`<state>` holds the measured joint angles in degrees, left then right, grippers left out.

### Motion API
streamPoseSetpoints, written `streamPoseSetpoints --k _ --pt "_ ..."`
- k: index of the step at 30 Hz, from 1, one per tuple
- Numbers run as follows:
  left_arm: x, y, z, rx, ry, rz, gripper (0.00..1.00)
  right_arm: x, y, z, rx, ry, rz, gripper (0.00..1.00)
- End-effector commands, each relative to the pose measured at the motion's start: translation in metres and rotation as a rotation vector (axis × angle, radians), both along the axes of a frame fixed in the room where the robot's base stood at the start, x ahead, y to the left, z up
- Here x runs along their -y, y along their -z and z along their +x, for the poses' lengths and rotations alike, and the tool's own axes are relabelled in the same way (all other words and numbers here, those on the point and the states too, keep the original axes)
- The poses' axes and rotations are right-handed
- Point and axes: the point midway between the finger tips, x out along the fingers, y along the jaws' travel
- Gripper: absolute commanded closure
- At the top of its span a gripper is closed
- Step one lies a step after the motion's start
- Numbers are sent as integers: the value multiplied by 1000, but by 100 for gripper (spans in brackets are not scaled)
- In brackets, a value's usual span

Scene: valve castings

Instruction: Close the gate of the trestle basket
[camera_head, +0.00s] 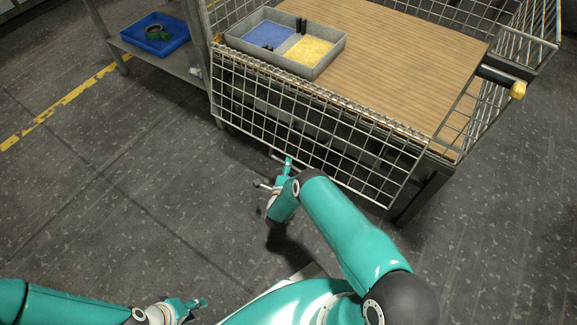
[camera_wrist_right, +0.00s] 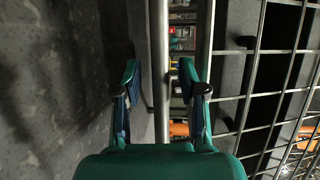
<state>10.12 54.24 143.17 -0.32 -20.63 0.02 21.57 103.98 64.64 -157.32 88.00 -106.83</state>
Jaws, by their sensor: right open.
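The gate (camera_head: 310,125) is a wire mesh panel hanging down from the front edge of the trestle basket's wooden top (camera_head: 400,60). My right gripper (camera_head: 275,174) is open at the gate's lower edge. In the right wrist view, a metal bar (camera_wrist_right: 158,40) runs between the open fingers of this gripper (camera_wrist_right: 160,72), with the gate's mesh (camera_wrist_right: 265,60) to its right. I cannot tell whether the fingers touch the bar. My left gripper (camera_head: 188,308) is low at the left, away from the gate, and its fingers are too small to judge.
A grey tray (camera_head: 338,58) with blue and yellow compartments and small black parts stands on the wooden top. A yellow-ended latch or handle (camera_head: 518,90) is at the right side. A blue bin (camera_head: 155,45) with a green item sits on a side shelf. The floor (camera_head: 90,190) at left is clear.

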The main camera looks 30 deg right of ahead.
Motion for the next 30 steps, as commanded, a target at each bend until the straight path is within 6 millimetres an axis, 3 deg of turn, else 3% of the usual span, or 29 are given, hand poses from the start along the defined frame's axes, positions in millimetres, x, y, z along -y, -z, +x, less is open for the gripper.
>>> streamPoseSetpoints --k 7,14,30 --pt "0 0 0 0 0 0 60 0 0 0 0 0 0 60" --pt "0 0 0 0 0 0 60 0 0 0 0 0 0 99" --pt "0 5 0 0 0 0 60 -9 1 7 -5 -12 13 100"
